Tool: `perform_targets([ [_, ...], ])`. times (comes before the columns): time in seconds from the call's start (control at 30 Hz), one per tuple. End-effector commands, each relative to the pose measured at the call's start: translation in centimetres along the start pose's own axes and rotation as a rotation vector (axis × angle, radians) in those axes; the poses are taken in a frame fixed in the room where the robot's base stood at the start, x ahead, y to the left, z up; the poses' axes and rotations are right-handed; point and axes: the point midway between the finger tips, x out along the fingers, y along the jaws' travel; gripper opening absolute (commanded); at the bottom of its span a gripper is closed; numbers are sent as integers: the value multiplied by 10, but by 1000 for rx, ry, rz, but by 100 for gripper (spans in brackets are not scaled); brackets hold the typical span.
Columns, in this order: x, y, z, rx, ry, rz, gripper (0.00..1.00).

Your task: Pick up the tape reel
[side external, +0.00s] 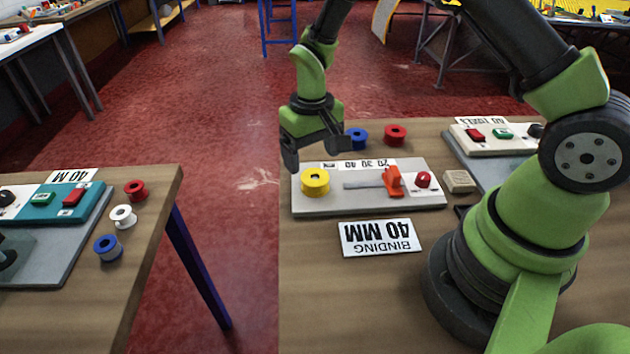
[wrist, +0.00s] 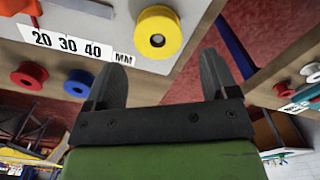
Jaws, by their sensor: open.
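A yellow tape reel (side external: 315,182) lies flat on the left end of a pale grey board (side external: 420,200) on the table. It also shows in the wrist view (wrist: 158,32), beyond the fingertips and roughly between their lines. A blue reel (side external: 357,138) and a red reel (side external: 395,135) are on the table behind the board; the wrist view shows this blue reel (wrist: 79,84) and red reel (wrist: 29,75) at left. My gripper (side external: 314,151) is open and empty, above and behind the yellow reel, apart from it. Nothing shows between its fingers (wrist: 163,62).
The board carries an orange slider (side external: 393,182), a red knob (side external: 423,180) and a scale label. A "BINDING 40 MM" card (side external: 380,238) lies in front. A beige block (side external: 459,181) is at right. Another table (side external: 150,215) at left holds red, white and blue reels.

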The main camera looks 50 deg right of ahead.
Motion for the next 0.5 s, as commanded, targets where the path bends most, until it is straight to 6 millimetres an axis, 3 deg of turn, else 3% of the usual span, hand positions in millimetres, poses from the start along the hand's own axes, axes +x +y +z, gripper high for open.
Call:
perform_targets([
  [0.33, 44, 1, 3, 0, -3, 0, 80],
  [0.5, 55, 1, 2, 0, 0, -2, 80],
])
